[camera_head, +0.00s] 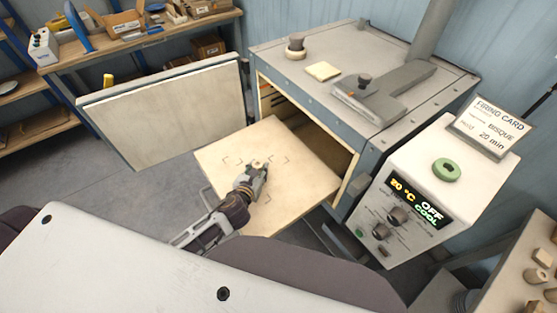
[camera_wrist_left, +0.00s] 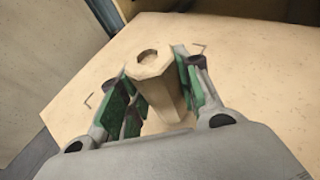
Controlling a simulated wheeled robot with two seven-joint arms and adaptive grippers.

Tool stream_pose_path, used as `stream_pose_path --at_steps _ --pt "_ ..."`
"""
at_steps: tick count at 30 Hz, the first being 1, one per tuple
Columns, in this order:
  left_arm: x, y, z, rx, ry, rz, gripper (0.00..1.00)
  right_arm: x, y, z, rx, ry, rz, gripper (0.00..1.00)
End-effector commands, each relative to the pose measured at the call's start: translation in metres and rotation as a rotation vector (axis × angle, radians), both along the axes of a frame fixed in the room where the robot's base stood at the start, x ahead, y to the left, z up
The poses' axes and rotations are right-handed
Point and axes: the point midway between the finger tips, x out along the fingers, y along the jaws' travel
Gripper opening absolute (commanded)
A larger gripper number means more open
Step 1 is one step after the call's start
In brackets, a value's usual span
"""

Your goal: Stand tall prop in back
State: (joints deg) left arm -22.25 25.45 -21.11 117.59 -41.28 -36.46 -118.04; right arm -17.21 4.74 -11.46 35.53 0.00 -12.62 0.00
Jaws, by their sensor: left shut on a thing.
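A pale tan, many-sided prop (camera_wrist_left: 158,64) with a hole in its top stands upright between the green-padded fingers of my left gripper (camera_wrist_left: 154,84) in the left wrist view. In the head view my left gripper (camera_head: 257,174) is over the pulled-out kiln shelf (camera_head: 305,185), near the corner marks at the shelf's back left. I cannot tell whether the prop touches the shelf. My right gripper is not in view.
The kiln (camera_head: 330,60) is open, its door (camera_head: 165,110) swung out to the left. A control box (camera_head: 420,190) with a firing card (camera_head: 490,128) stands at right. A side table (camera_head: 515,285) at lower right holds several small tan pieces. A cluttered bench (camera_head: 150,45) is behind.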

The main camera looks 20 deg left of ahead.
Motion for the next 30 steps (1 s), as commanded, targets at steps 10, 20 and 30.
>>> stream_pose_path --at_steps 10,20,30 --pt "0.040 -0.004 0.011 0.000 -0.002 0.123 0.03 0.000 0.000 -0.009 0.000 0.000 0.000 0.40" --pt "0.078 -0.013 0.031 -0.001 -0.001 0.255 0.03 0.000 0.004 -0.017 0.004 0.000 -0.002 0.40" --pt "0.109 -0.027 0.062 -0.003 -0.002 0.381 0.03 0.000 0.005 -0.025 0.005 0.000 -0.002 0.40"
